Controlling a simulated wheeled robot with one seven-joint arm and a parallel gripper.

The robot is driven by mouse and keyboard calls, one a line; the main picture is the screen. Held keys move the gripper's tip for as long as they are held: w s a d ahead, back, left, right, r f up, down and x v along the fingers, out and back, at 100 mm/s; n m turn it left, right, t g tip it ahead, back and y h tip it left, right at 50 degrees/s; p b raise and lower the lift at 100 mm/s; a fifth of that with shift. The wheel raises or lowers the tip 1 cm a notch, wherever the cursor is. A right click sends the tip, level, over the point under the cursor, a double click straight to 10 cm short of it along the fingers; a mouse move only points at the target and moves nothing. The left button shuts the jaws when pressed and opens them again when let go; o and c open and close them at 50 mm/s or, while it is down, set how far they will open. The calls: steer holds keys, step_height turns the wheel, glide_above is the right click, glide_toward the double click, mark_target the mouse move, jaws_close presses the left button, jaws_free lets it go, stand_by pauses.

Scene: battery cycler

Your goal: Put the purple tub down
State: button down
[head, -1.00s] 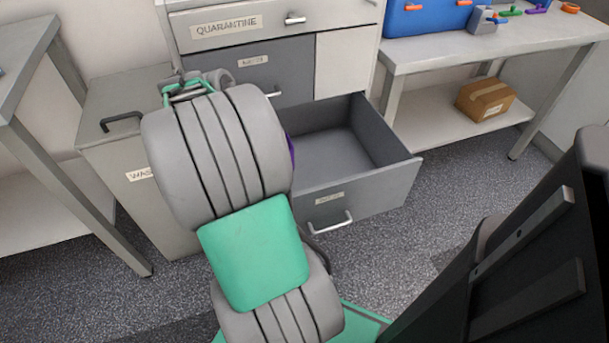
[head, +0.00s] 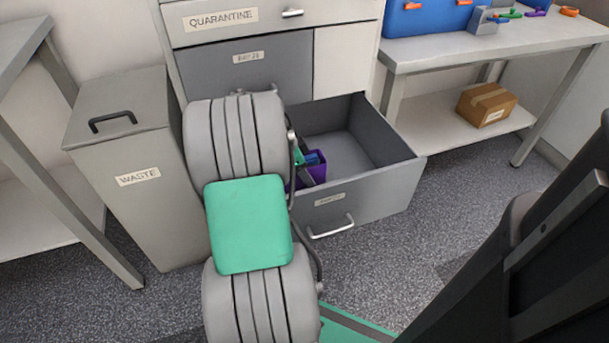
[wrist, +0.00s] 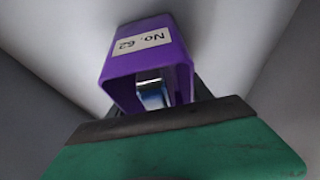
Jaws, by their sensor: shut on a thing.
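The purple tub (wrist: 152,62) fills the middle of the wrist view, with a white label reading "No. 62" on its side. Something blue and pale shows inside it. My gripper (wrist: 160,112) is shut on the tub's near wall. In the head view the purple tub (head: 314,172) is partly hidden behind my arm, inside the outline of the open drawer (head: 345,194), toward its left front part. A bit of blue shows at the tub's opening. I cannot tell whether the tub touches the drawer floor.
The drawer's floor to the right and back of the tub is bare. A grey waste bin (head: 135,180) stands left of my arm. A bench (head: 480,50) with a blue case (head: 425,18) is at the right, with a cardboard box (head: 487,104) on its lower shelf.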

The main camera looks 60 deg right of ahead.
steer(key=shift+c, duration=2.2)
jaws_free()
steer(key=p+v, duration=0.4)
steer(key=v, duration=0.8)
steer(key=shift+r, duration=0.1)
